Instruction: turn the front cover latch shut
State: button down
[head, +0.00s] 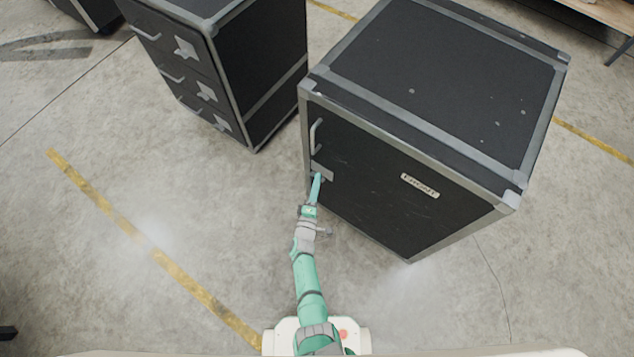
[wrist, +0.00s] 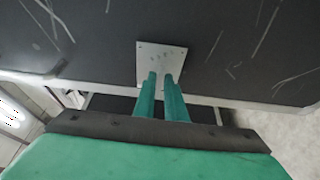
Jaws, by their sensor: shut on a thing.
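The front cover (head: 375,190) is the dark face of the large black case with grey edging, and it bears a "FRONT" label (head: 420,186). The latch's light metal plate (head: 325,172) sits near the cover's left edge, below a grey handle. The plate (wrist: 172,57) also shows in the wrist view, with small screws at its corners. My gripper (head: 317,176) is at the plate. In the wrist view its two green fingers (wrist: 161,78) end over the plate, close together, shut on the latch. The latch's turning part is mostly hidden by the fingertips, so I cannot tell its angle.
The grey handle (head: 316,136) stands out just above the latch. A second black case (head: 225,75) with several handles and star-shaped fittings stands to the left. The concrete floor around my arm is clear, with yellow lines (head: 150,245).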

jog(key=c, duration=1.9)
grip_release()
jog(key=shift+d, duration=0.1)
jog(key=shift+s, duration=0.1)
jog(key=v, duration=1)
jog(key=shift+s+f, duration=0.1)
jog(key=shift+s, duration=0.1)
jog(key=shift+a, duration=0.25)
jog(key=shift+s+d, duration=0.1)
jog(key=shift+d, duration=0.1)
